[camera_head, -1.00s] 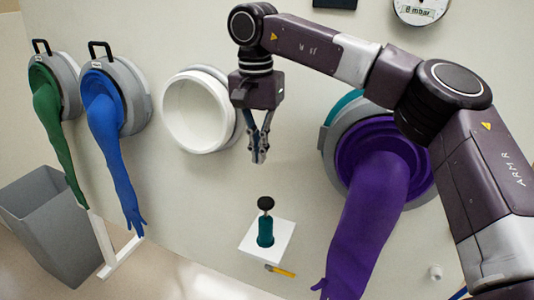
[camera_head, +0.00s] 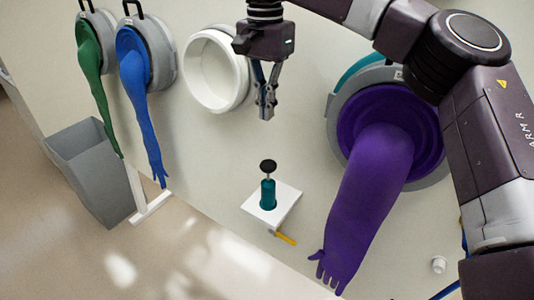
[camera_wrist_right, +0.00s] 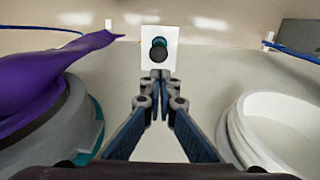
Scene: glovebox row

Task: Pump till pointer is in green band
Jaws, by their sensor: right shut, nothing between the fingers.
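My right gripper (camera_head: 266,117) is shut and empty, pointing down above the knob with a clear gap. In the right wrist view, the shut fingertips (camera_wrist_right: 160,76) show just below the black knob (camera_wrist_right: 158,50) in the picture, over the white plate (camera_wrist_right: 147,34). The gauge with the pointer is not in view now. My left gripper is not in view.
A purple glove (camera_head: 368,195) hangs from its port to the right of the pump. An empty white port ring (camera_head: 190,72) is at upper left. A yellow-handled valve (camera_head: 285,239) sits below the plate. Blue (camera_head: 140,100) and green (camera_head: 95,75) gloves and a grey bin (camera_head: 92,165) are at left.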

